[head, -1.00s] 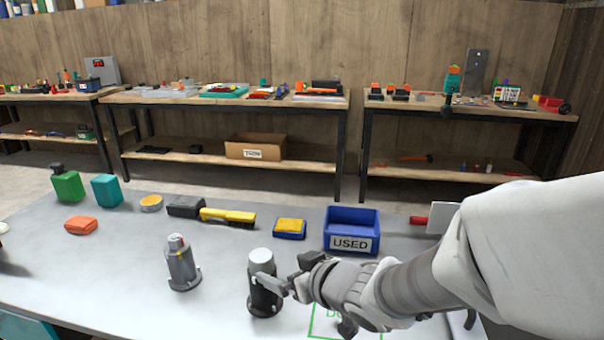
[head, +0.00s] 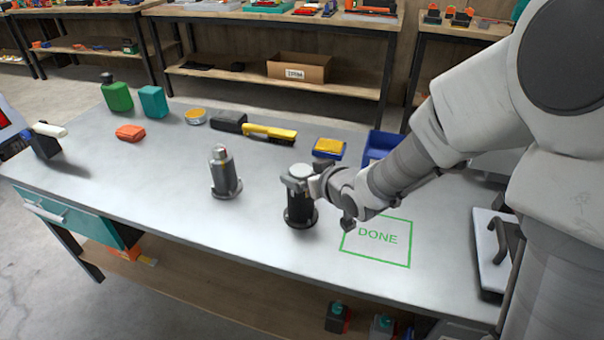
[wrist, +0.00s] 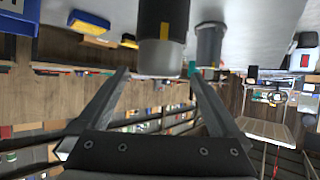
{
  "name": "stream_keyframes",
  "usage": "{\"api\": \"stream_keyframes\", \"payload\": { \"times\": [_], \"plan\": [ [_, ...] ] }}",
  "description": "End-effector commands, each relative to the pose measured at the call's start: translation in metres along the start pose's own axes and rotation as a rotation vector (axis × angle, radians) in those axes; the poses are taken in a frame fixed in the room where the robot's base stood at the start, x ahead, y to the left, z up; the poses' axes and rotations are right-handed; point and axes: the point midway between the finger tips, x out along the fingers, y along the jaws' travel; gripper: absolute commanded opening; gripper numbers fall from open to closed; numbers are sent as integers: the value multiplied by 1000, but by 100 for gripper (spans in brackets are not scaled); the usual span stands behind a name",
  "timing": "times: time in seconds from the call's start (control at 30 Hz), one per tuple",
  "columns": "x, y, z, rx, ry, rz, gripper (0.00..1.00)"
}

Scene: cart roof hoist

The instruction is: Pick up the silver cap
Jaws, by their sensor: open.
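The silver cap (head: 301,169) sits on top of an upright black cylinder (head: 299,207) on the grey workbench. In the wrist view the silver cap (wrist: 160,62) appears upside down below the dark body with its yellow mark. My gripper (head: 300,181) is open at cap height, its fingers one to each side of the cap. In the wrist view my gripper (wrist: 158,72) shows the cap between its fingertips, with a gap at the left. I cannot tell whether the right finger touches it.
A grey cylinder (head: 225,174) with a red mark stands left of the black one. The green DONE square (head: 377,241) is empty at right. A blue bin (head: 381,143), a yellow-topped box (head: 328,147) and a yellow-handled brush (head: 268,132) lie behind. The front left bench is clear.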

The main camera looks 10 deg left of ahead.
Motion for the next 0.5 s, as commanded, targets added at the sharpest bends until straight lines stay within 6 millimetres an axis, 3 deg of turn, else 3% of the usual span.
{"api": "stream_keyframes", "payload": {
  "times": [0.2, 0.5],
  "plan": [
    [28, 1, 0, -1, 1, -1, 100],
    [31, 1, -1, 0, 0, 0, 98]
  ]
}}
